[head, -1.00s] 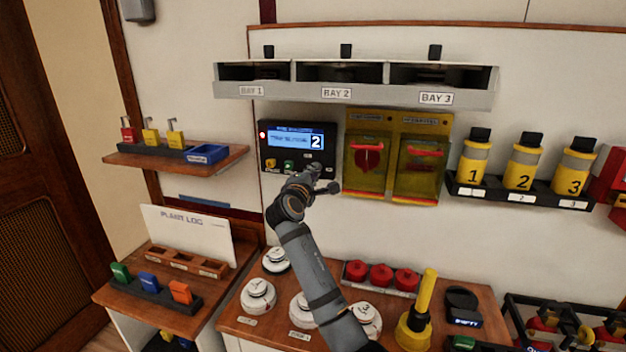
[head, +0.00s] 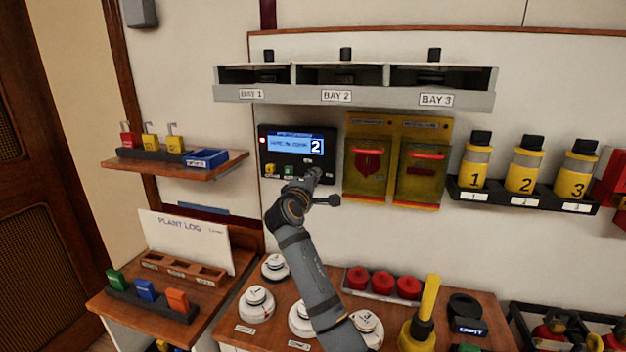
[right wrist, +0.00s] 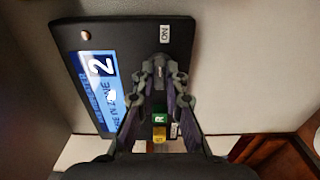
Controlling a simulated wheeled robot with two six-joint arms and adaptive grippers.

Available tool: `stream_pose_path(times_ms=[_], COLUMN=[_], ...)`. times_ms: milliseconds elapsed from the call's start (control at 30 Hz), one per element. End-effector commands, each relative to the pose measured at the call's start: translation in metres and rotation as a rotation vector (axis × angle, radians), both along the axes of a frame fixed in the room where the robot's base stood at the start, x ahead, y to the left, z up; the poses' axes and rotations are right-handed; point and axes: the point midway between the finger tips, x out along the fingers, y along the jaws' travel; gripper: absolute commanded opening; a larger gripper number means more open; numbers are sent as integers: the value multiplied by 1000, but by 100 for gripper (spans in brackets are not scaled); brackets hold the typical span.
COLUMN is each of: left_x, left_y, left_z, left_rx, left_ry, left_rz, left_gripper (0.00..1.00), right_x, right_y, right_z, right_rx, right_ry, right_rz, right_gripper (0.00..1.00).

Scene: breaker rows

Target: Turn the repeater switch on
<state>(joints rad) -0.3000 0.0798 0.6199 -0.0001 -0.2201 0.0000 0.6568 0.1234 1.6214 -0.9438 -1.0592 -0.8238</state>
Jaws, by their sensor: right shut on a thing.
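The repeater panel (head: 264,152) is a black box on the wall with a lit blue screen (head: 296,146) and a large 2. The screen text appears to include "IN ZONE" in the right wrist view (right wrist: 92,75). My right gripper (head: 314,178) is at the panel's lower right part. In the right wrist view its fingertips (right wrist: 160,70) are closed together on the small repeater switch, mostly hidden between them, beside an ON label (right wrist: 165,34). Yellow (head: 271,170) and green (head: 289,171) parts sit along the panel's lower edge. My left gripper is out of view.
Two yellow covered boxes (head: 368,192) hang just right of the panel. A grey bay shelf (head: 300,93) is above it. White round detectors (head: 257,302) and red domes (head: 382,281) stand on the counter below. A small shelf with padlocks (head: 175,145) is to the left.

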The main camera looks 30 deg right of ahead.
Motion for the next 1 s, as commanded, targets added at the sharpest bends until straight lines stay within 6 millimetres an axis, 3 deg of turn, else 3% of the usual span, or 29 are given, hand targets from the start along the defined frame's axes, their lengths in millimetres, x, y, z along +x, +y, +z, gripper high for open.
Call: stream_pose_path(times_ms=[33, 67, 200, 533, 800, 1000], left_x=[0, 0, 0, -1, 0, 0], left_y=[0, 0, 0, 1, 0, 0], left_z=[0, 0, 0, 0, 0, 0], left_rx=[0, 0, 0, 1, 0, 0], left_ry=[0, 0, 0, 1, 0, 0], left_rz=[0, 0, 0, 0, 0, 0], left_gripper=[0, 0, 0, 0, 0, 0], right_x=[0, 0, 0, -2, -33, -47], right_y=[0, 0, 0, 3, 40, 56], right_z=[-2, -2, -2, -1, -2, -2], right_rx=[4, 4, 3, 2, 6, 4], right_ry=[3, 3, 3, 1, 2, 2], right_rz=[-1, -1, -1, 1, 3, 1], right_gripper=[0, 15, 34, 34, 34, 34])
